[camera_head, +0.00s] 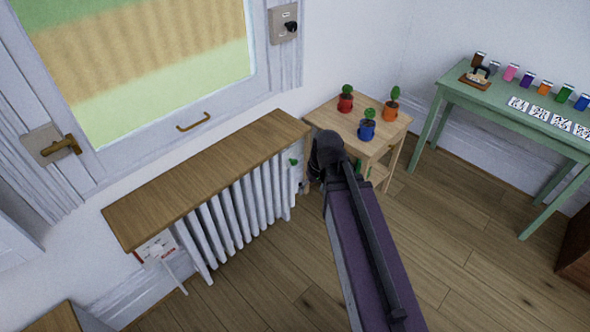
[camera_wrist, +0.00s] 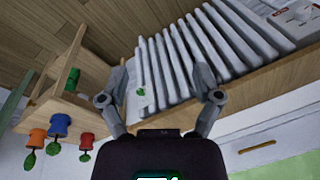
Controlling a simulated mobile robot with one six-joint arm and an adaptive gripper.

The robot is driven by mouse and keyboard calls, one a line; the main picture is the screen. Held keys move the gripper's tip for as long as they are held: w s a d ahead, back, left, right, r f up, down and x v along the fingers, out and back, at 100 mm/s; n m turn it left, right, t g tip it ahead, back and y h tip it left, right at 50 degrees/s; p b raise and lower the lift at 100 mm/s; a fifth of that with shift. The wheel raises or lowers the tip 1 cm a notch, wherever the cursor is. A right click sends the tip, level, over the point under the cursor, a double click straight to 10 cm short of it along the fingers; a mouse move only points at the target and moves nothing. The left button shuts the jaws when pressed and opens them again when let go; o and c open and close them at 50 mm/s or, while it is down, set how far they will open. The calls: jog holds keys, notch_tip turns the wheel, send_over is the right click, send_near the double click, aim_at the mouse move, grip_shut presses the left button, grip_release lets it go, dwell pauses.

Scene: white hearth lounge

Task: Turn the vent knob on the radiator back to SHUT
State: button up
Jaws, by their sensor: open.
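The white ribbed radiator (camera_head: 232,215) stands under the window, beneath a wooden shelf. A small green knob (camera_head: 293,161) sits at the radiator's right end, by a pale plate. The knob also shows in the wrist view (camera_wrist: 141,92), between the two fingers but nearer the left one. Its markings are too small to read, so I cannot tell its setting. My gripper (camera_head: 317,172) is to the right of the knob in the head view. In the wrist view my gripper (camera_wrist: 160,68) is open and empty, with its fingers spread apart.
A small wooden table (camera_head: 375,146) with red, blue and orange plant pots stands close to my gripper. The wooden shelf (camera_head: 205,175) overhangs the radiator. A green table (camera_head: 460,92) stands right; the floor between is clear.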

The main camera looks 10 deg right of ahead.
jog(key=w+a+f+n+t+y+b, duration=0.2)
jog(key=w+f+y+b, duration=0.1)
jog(key=w+f+b, duration=0.65)
jog(key=n+t+y+b, duration=0.45)
jog(key=t+b, duration=0.75)
jog(key=b, duration=2.6)
send_near(296, 163)
jog(key=shift+s+d+f+m+y, duration=0.2)
jog(key=shift+s+d+m+y, duration=0.15)
jog(key=shift+s+d+m, duration=0.15)
jog(key=shift+s+d+f+m+y, duration=0.25)
jog(key=shift+s+d+m+y, duration=0.1)
jog(key=shift+s+d, duration=0.25)
jog(key=shift+w, duration=0.2)
jog(key=x, duration=1.3)
jog(key=shift+w+a+f, duration=0.15)
jog(key=shift+w+a, duration=0.05)
grip_shut()
